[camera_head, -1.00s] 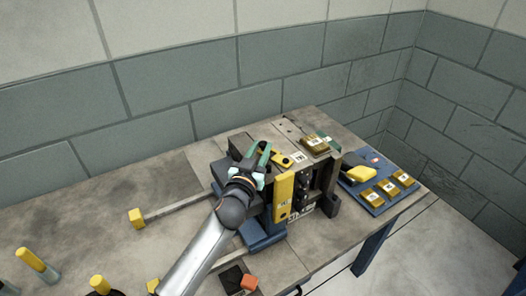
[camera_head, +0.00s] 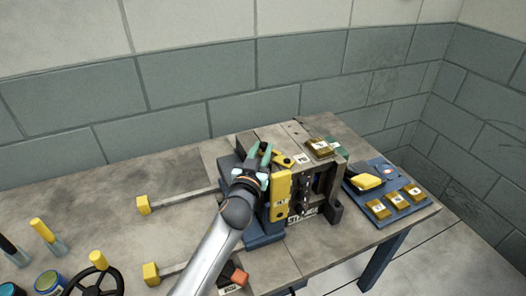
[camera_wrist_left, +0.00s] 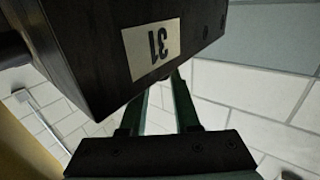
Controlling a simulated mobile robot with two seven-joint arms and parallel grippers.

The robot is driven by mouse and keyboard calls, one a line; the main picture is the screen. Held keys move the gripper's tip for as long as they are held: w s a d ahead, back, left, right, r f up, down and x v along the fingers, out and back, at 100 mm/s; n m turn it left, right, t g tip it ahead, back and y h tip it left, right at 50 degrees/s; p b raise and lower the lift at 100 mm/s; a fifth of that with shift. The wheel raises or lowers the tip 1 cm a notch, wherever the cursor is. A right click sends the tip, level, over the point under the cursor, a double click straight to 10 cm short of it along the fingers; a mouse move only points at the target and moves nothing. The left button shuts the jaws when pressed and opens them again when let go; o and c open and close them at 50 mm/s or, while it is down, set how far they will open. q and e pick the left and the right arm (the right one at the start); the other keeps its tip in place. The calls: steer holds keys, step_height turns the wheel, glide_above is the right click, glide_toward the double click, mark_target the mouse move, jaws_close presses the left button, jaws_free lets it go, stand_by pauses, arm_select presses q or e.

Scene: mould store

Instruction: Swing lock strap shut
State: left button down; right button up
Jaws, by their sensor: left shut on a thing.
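The yellow lock strap (camera_head: 283,159) lies on top of the dark mould (camera_head: 320,185), with a dark round bolt on it. My left gripper (camera_head: 262,156), with green fingers, reaches over the mould from the left and is shut on the strap's left end; the fingers partly hide the grip. In the left wrist view, the two green fingers (camera_wrist_left: 160,108) stand a little apart behind a dark block (camera_wrist_left: 150,50) labelled 31, which hides their tips. A taller yellow plate (camera_head: 280,196) stands upright on the mould's front. My right gripper is not in view.
A blue tray (camera_head: 402,212) with several yellow-brown blocks and a yellow handle (camera_head: 367,182) is at the right. Yellow-ended bars (camera_head: 143,204) and a black handwheel (camera_head: 92,281) are at the left. The back right tabletop is partly bare.

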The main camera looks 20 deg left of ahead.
arm_select(q)
steer(key=shift+r, duration=0.1)
stand_by(0.3)
steer(key=c, duration=0.7)
jaws_free()
steer(key=shift+s, duration=0.1)
